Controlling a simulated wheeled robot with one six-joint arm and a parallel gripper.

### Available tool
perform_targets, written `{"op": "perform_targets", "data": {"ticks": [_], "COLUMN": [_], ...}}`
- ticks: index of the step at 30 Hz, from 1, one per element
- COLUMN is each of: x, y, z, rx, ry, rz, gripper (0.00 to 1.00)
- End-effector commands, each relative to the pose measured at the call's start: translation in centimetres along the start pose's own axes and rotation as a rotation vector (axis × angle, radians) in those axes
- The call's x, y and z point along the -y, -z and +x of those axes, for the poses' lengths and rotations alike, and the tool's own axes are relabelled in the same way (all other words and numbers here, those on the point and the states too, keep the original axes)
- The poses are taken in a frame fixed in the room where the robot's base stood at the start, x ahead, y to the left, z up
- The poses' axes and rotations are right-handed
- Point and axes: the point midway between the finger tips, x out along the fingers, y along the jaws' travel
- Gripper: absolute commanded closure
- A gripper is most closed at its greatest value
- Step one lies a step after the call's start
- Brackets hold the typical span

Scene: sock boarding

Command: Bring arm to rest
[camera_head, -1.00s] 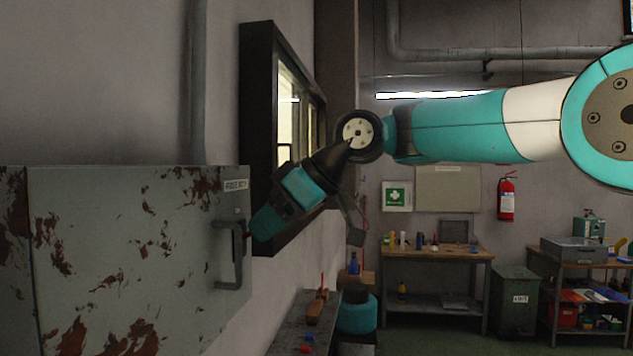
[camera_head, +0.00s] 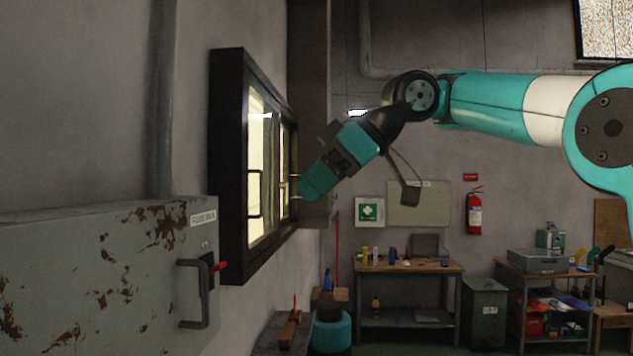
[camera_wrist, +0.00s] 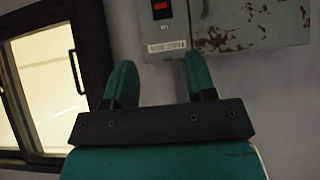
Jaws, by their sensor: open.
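My gripper (camera_head: 303,190) hangs from my teal and white arm in the middle of the head view, in front of the window and above the bench. Its fingers point down and left, and it touches nothing that I can see. In the wrist view my gripper (camera_wrist: 156,82) shows two teal fingers standing apart with nothing between them. A grey, rust-stained fuse box (camera_head: 110,270) with a handle is at the lower left of the head view. It also shows in the wrist view (camera_wrist: 240,25), upside down beyond the fingers.
A dark-framed lit window (camera_head: 228,160) is on the left wall close to the gripper. A low bench (camera_head: 265,335) runs below it. A workbench (camera_head: 400,268), a bin (camera_head: 484,310) and a fire extinguisher (camera_head: 474,213) are at the back. The space right of the gripper is clear.

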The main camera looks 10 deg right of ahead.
Motion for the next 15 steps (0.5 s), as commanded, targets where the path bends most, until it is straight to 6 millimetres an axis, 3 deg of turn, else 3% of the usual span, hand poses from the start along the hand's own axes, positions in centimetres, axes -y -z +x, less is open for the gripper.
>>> {"op": "perform_targets", "data": {"ticks": [9,11,15], "x": [0.3,0.8,3.2], "y": [-0.4,-1.0,-4.6], "z": [0.6,1.5,5.8], "rx": [0.001,0.003,0.027], "ry": [0.005,0.010,0.029], "rz": [0.012,0.038,0.159], "gripper": [0.49,0.49,0.49]}}
